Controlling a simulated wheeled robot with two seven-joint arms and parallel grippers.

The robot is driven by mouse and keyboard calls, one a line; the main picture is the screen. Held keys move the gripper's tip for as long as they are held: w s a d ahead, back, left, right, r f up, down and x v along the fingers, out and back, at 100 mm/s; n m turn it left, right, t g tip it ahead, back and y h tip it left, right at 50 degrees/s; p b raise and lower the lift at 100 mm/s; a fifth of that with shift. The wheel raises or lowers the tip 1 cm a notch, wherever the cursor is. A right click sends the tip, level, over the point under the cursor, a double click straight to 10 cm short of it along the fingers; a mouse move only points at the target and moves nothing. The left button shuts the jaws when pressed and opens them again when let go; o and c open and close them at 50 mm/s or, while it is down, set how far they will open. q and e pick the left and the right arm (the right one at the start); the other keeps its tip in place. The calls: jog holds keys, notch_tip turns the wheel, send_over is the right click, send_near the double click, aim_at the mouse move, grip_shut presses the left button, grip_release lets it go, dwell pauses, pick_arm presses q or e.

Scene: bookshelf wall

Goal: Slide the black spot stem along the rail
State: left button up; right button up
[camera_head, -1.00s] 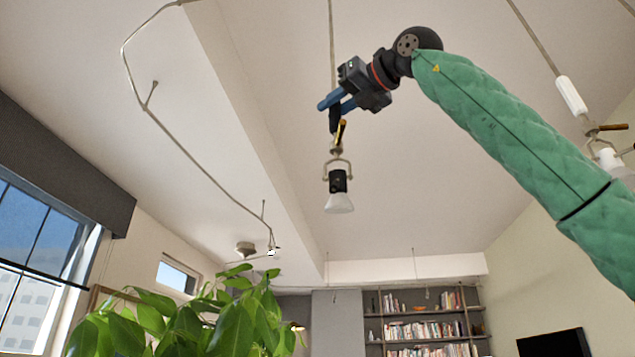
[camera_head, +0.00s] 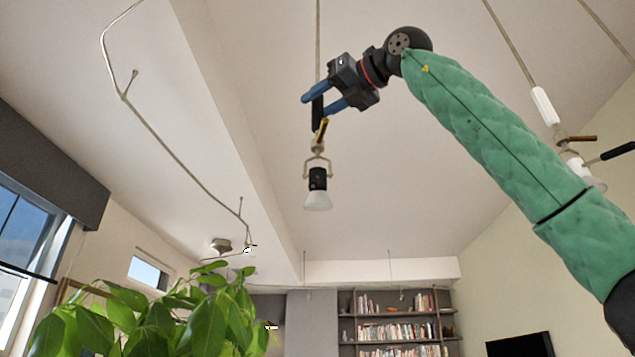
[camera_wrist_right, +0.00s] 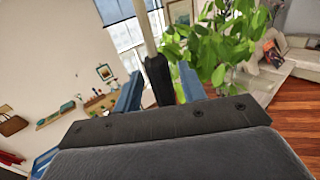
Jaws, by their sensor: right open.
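The black spot stem (camera_head: 317,113) hangs on a thin pale rail (camera_head: 318,40); a spot lamp with a white shade (camera_head: 318,200) is below it. My right gripper (camera_head: 315,106) is open, its two blue fingers on either side of the stem. In the right wrist view the black stem (camera_wrist_right: 158,80) stands between the spread blue fingers (camera_wrist_right: 160,88), with a visible gap on each side. The pale rail (camera_wrist_right: 145,25) runs up from it. My left gripper is not in view.
Another spot with a white stem (camera_head: 545,106) hangs on a rail at the right. A bent rail (camera_head: 165,142) runs along the ceiling at the left. A leafy plant (camera_head: 205,315) is at the lower left. Air around the gripper is clear.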

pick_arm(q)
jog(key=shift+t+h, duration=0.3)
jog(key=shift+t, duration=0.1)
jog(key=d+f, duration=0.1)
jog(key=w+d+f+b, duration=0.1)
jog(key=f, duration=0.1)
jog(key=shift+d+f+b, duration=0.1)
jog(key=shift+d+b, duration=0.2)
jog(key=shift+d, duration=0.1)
pick_arm(e)
jog(key=v, duration=0.6)
jog(key=shift+s+d, duration=0.2)
jog(key=shift+d, duration=0.05)
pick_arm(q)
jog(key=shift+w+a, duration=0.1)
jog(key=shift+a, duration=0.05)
